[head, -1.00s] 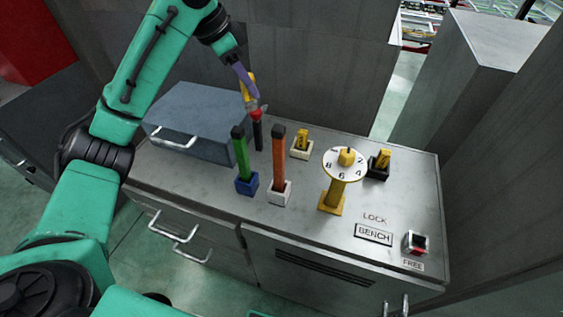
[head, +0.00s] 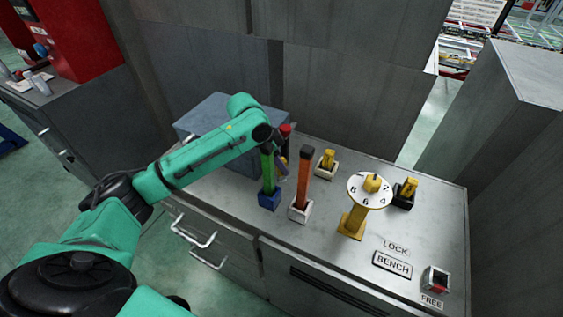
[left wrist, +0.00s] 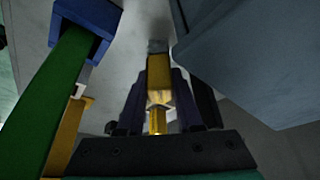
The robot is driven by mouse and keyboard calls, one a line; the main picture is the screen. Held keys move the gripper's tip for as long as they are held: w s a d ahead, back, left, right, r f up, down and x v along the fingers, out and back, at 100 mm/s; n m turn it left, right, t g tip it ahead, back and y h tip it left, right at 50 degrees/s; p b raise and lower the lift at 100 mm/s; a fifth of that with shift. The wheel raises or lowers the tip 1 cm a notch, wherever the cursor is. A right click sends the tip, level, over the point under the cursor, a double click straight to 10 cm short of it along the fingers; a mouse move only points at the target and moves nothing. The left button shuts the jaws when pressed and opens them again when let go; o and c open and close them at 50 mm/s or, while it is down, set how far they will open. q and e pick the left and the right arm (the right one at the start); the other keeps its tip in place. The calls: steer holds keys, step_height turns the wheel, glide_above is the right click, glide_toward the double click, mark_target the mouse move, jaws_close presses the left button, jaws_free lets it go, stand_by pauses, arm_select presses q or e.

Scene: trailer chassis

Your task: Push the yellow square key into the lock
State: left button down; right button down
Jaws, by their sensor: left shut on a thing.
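My left gripper (left wrist: 160,115) is shut on a yellow square key (left wrist: 158,75) in the left wrist view. The key's far end meets or lies in front of a small grey piece; I cannot tell if they touch. In the head view the gripper (head: 281,165) is low behind the green bar and mostly hidden. The held key is largely hidden there. A LOCK label (head: 397,247) lies on the bench top above a BENCH plate (head: 392,263). I cannot tell which part is the lock itself. My right gripper is not in view.
Close to the gripper stand a green bar (head: 267,172) in a blue base, a red-topped post (head: 286,129) and a blue-grey box (head: 215,112). An orange bar (head: 304,175), a numbered dial (head: 370,190) and two yellow pieces in holders stand further right.

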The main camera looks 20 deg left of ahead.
arm_select(q)
steer(key=c, duration=0.6)
jaws_free()
